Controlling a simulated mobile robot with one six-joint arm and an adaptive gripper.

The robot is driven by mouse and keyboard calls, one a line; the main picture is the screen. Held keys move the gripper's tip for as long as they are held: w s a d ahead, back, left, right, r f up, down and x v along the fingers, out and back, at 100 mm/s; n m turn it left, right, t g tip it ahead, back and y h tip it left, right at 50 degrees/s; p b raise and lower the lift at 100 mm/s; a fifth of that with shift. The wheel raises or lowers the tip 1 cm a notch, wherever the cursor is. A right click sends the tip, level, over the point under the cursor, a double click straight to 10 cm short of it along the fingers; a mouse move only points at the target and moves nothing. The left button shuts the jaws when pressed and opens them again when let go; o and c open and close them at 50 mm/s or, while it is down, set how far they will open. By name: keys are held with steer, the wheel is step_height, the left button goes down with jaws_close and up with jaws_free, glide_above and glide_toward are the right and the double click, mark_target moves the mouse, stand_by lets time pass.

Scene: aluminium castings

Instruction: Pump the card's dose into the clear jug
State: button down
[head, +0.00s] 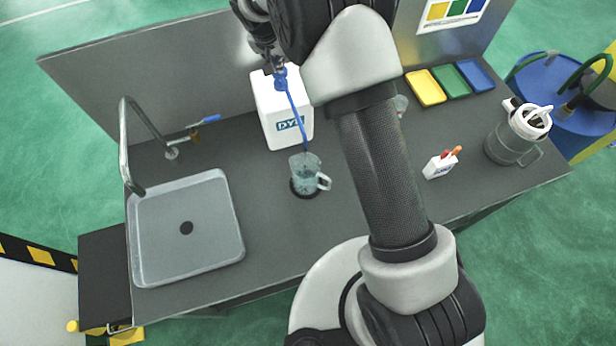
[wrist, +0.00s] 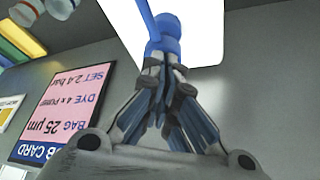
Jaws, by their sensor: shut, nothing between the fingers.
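The white dye container (head: 272,112) stands at the back of the bench with a blue pump head (head: 281,78) on top. Its long blue spout slopes down to the clear jug (head: 304,178), which stands upright below on a dark round spot. The jug looks bluish inside; its level is unclear. My gripper (head: 278,66) is shut and empty, pointing down at the pump head. In the wrist view the closed fingertips (wrist: 165,62) are at the blue pump head (wrist: 165,30), touching or nearly so. The pink card (wrist: 72,100) appears upside down; its dye line seems to read "DYE 4 x PUMPS".
A sink (head: 186,228) with a tap is at left. My arm crosses the middle and hides part of the bench.

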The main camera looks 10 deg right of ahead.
steer(key=shift+s+f+b, duration=0.1)
steer(key=shift+f+b, duration=0.2)
steer(key=shift+f, duration=0.25)
steer(key=shift+r, duration=0.2)
steer(key=shift+r+p, duration=0.7)
steer(key=shift+r, duration=0.9)
steer(key=shift+f, duration=0.15)
